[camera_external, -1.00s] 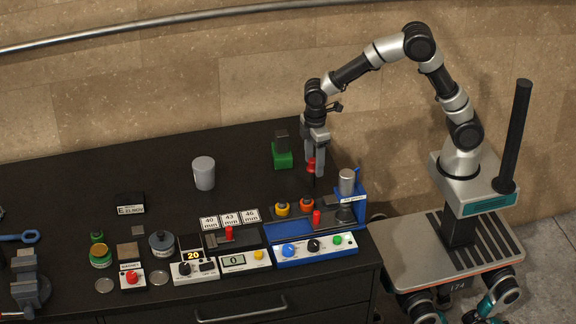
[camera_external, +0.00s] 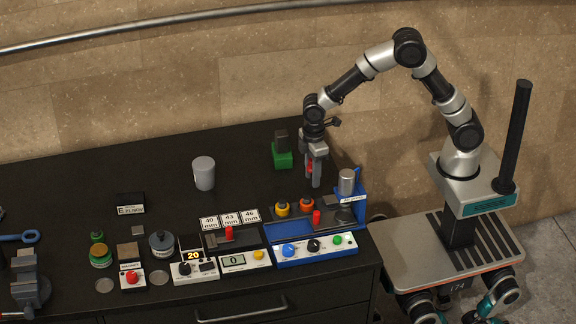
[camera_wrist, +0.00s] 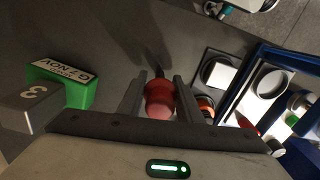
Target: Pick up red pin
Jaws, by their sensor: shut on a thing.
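The red pin (camera_external: 309,167) stands about upright behind the blue press, mostly covered by my fingers in the outside view. In the wrist view its round red head (camera_wrist: 159,99) sits between my two fingers, with a dark shaft beyond it. My gripper (camera_external: 315,184) points down and is shut on the red pin; it also shows in the wrist view (camera_wrist: 158,98). The pin's lower end is hidden in the outside view, so I cannot tell whether it touches the table.
The blue press (camera_external: 351,206) with its grey cylinder stands close to the right of my gripper. A green block (camera_external: 282,158) is behind left. Orange (camera_external: 307,204) and yellow (camera_external: 282,209) knobs stand in front. A grey cup (camera_external: 204,173) is further left, with clear table between.

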